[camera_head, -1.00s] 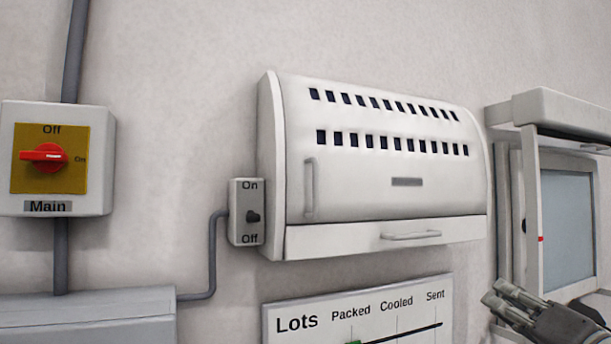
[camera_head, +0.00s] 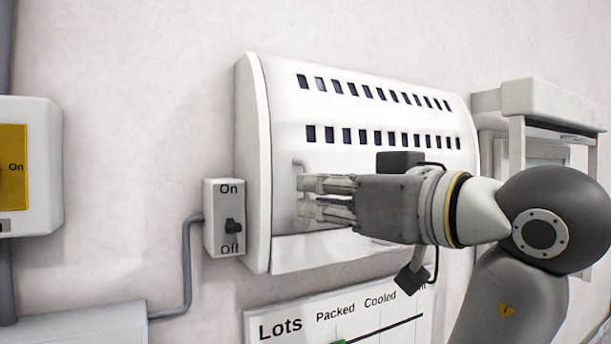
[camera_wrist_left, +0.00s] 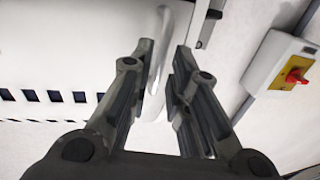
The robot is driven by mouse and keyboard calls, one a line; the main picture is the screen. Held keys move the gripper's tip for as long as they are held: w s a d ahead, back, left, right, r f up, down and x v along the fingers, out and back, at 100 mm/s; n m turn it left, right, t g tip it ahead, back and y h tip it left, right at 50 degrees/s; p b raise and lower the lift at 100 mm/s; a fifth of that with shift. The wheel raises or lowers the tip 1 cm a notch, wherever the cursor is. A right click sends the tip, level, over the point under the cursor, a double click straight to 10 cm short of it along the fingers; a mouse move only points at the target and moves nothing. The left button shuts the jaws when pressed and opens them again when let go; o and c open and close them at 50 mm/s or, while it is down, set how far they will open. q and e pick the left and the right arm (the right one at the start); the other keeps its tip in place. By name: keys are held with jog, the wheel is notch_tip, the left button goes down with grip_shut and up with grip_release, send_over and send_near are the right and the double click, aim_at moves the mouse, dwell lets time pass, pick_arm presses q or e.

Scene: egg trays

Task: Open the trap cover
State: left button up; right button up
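The trap cover (camera_head: 285,120) is a white curved front with two rows of dark slots, on a wall-mounted box. It looks closed. Its upright handle (camera_head: 299,167) is near the cover's left edge, mostly hidden behind my fingers in the head view. My left gripper (camera_head: 303,196) is at this handle, its fingers pointing left. My right gripper is not in view.
A small On/Off switch box (camera_head: 223,215) sits just left of the trap, with a conduit below. A yellow-faced main switch (camera_head: 30,210) is farther left. A lots board (camera_head: 290,312) hangs below. A white cabinet (camera_head: 540,105) stands to the right. The wall above is clear.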

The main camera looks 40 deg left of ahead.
aim_at(309, 194)
pick_arm(q)
jog(key=a+p, duration=0.1)
jog(key=a, duration=0.1)
jog(key=shift+w+a+r, duration=0.1)
jog(key=shift+a, duration=0.25)
jog(key=shift+w+a, duration=0.1)
jog(key=shift+a, duration=0.1)
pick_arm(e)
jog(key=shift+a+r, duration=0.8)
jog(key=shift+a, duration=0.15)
pick_arm(q)
grip_shut()
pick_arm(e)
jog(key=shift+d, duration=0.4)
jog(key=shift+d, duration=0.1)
